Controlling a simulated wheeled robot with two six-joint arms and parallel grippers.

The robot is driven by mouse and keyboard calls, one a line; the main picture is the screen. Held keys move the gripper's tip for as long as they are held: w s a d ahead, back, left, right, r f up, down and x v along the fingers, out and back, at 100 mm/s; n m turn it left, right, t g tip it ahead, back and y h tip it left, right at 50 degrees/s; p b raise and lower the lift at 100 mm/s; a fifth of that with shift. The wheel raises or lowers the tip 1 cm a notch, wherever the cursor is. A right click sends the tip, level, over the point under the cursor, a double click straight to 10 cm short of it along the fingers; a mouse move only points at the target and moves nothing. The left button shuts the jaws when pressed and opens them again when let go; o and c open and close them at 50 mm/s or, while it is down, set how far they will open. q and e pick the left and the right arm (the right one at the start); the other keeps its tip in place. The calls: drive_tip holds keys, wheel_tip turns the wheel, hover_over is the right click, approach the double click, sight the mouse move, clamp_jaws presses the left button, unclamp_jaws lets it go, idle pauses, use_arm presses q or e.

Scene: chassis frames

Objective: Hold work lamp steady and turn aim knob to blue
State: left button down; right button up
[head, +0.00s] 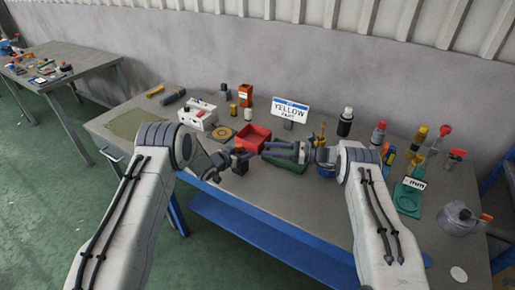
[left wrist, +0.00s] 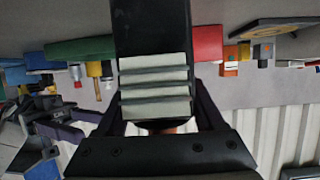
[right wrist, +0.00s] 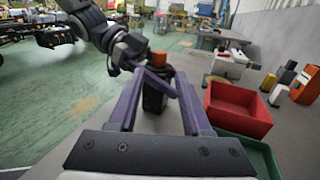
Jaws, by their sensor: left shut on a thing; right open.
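The work lamp is a black block (head: 239,164) with pale grey ribs (left wrist: 154,88) in the left wrist view. An orange knob (right wrist: 159,59) sits on its top in the right wrist view; its pointer is too small to read. My left gripper (head: 230,166) is shut on the lamp's body and holds it upright, seemingly above the table. My right gripper (head: 268,152) is open and empty, to the right of the lamp, with its fingers pointing at it. In the right wrist view the lamp shows beyond and between the fingertips.
A red bin (head: 254,136) and a green tray (head: 286,163) lie close beside my right gripper. Bottles and tools crowd the table's right side.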

drive_tip(key=shift+v, duration=0.8)
drive_tip(key=shift+o, duration=1.4)
drive_tip(key=s+a+r+n+g+h, duration=0.3)
drive_tip(key=a+r+n+g, duration=0.25)
drive_tip(key=a, duration=0.25)
drive_tip(key=n+t+h, duration=0.4)
drive_tip(key=n+h, duration=0.2)
drive_tip(key=h, duration=1.2)
approach(238, 145)
drive_tip(key=x, duration=0.9)
drive_tip(key=shift+d+f, duration=0.1)
